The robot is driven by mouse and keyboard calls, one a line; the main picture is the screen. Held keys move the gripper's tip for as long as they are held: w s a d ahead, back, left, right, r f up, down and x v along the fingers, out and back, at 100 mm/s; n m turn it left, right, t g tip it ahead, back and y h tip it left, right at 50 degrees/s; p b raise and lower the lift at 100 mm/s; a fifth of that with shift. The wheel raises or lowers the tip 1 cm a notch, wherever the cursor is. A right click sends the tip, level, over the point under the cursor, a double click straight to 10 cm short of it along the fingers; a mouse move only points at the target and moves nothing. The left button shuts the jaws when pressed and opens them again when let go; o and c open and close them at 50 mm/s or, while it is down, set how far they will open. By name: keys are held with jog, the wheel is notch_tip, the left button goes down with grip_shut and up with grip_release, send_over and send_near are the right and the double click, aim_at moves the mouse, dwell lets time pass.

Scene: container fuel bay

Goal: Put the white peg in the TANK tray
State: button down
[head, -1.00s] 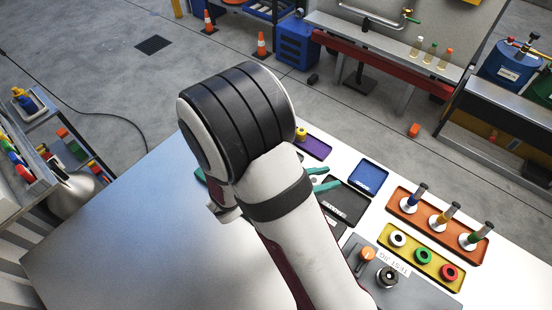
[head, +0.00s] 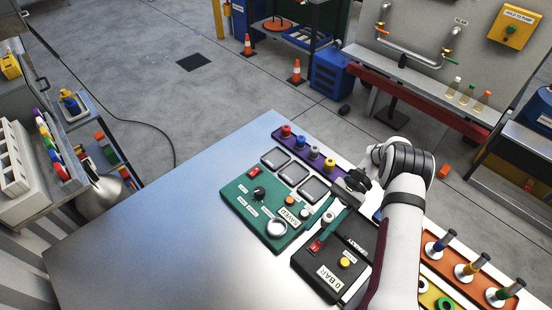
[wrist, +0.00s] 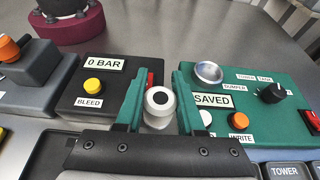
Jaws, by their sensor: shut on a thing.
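My gripper (head: 322,228) points down at the right end of the green panel. In the wrist view its two green fingers (wrist: 158,100) are shut on the white peg (wrist: 158,103), a short white cylinder with a dark centre. The peg also shows as a pale round end in the head view (head: 328,217). It is held over the gap between the black box and the green panel; its height is unclear. Three grey trays (head: 293,173) lie behind the panel and look empty. Their labels are unreadable in the head view. A TOWER label (wrist: 287,171) shows in the wrist view.
The green panel (head: 240,208) carries a knob, a silver cup and buttons. A black 0 BAR box (head: 318,277) stands beside it. A purple rack (head: 276,133) holds several coloured pegs behind the trays. The table's left side (head: 150,235) is clear.

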jog(key=w+a+m+t+y, duration=0.1)
jog(key=w, duration=0.1)
jog(key=w+a+m+t+y, duration=0.1)
jog(key=w+m+t, duration=0.1)
jog(key=w+a+r+m+t+y, duration=0.1)
jog(key=w, duration=0.1)
jog(key=shift+w+a+r+m+t, duration=0.1)
jog(key=shift+a+m+t, duration=0.2)
jog(key=w+r+m+t+h, duration=0.1)
jog(key=w+r+m+t, duration=0.2)
jog(key=w+m+t, duration=0.5)
jog(key=w+r+m+t+h, duration=0.2)
jog(key=w+m+t, duration=0.4)
jog(key=w, duration=0.5)
send_over(270, 154)
jog(key=shift+t, duration=0.3)
jog(key=f, duration=0.6)
jog(key=shift+s+d, duration=0.1)
jog(key=shift+d, duration=0.2)
jog(key=shift+a+f, duration=0.15)
jog(key=shift+f, duration=1)
jog(key=shift+a+f, duration=0.15)
jog(key=shift+f, duration=0.95)
jog(key=shift+f, duration=0.1)
jog(key=c, duration=0.5)
grip_release()
